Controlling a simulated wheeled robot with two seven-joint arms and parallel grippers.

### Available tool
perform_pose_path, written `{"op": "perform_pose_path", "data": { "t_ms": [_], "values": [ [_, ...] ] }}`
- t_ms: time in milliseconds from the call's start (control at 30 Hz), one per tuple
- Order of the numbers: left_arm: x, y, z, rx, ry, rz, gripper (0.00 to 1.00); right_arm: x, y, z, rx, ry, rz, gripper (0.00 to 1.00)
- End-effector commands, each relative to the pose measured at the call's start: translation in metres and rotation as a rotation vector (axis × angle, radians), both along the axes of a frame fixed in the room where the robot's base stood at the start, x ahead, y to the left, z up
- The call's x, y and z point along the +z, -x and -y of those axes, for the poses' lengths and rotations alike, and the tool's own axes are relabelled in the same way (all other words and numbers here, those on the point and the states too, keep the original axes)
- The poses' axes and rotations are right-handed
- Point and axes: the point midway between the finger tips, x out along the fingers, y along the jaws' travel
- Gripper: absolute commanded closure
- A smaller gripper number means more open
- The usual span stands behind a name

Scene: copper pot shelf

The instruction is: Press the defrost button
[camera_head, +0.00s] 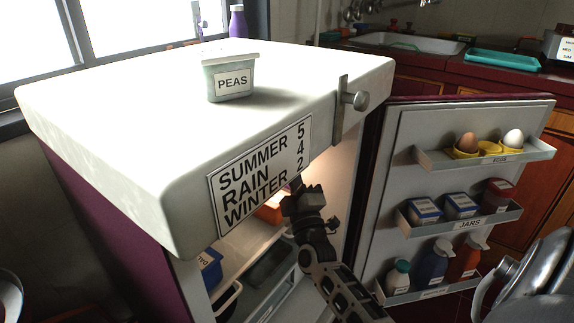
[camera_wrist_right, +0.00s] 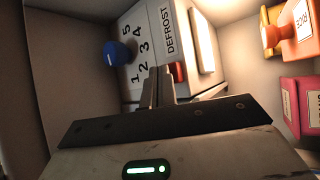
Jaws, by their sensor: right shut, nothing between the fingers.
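The red defrost button (camera_wrist_right: 179,71) shows in the right wrist view, low on a white panel (camera_wrist_right: 140,52) under the word DEFROST. It is partly hidden behind my fingers. My right gripper (camera_wrist_right: 159,73) is shut and empty, its fingertips just left of the button in that view; I cannot tell whether they touch it. In the head view my right gripper (camera_head: 298,192) reaches into the open fridge, below the front edge of its white top (camera_head: 130,110); the button is hidden there. My left gripper is not in view.
A blue dial (camera_wrist_right: 116,53) sits on the panel beside numbers, and a bright lamp (camera_wrist_right: 202,38) is at its right. The open fridge door (camera_head: 400,150) holds eggs, jars and bottles. A PEAS tub (camera_head: 230,80) stands on top. Boxes (camera_wrist_right: 299,108) are at the wrist view's right.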

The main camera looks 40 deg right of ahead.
Motion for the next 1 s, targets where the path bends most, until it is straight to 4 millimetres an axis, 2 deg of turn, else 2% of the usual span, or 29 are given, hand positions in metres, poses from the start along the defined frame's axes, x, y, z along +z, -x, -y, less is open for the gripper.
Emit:
{"op": "perform_pose_path", "data": {
  "t_ms": [233,733,1000],
  "values": [
    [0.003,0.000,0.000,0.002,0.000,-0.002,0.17,0.001,0.004,0.001,-0.001,-0.001,-0.001,1.00],
    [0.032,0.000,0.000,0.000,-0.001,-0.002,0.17,0.001,0.051,0.015,-0.002,0.000,-0.003,1.00],
    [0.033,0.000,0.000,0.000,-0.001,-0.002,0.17,0.000,0.058,0.017,-0.001,0.000,0.001,1.00]
  ]
}}
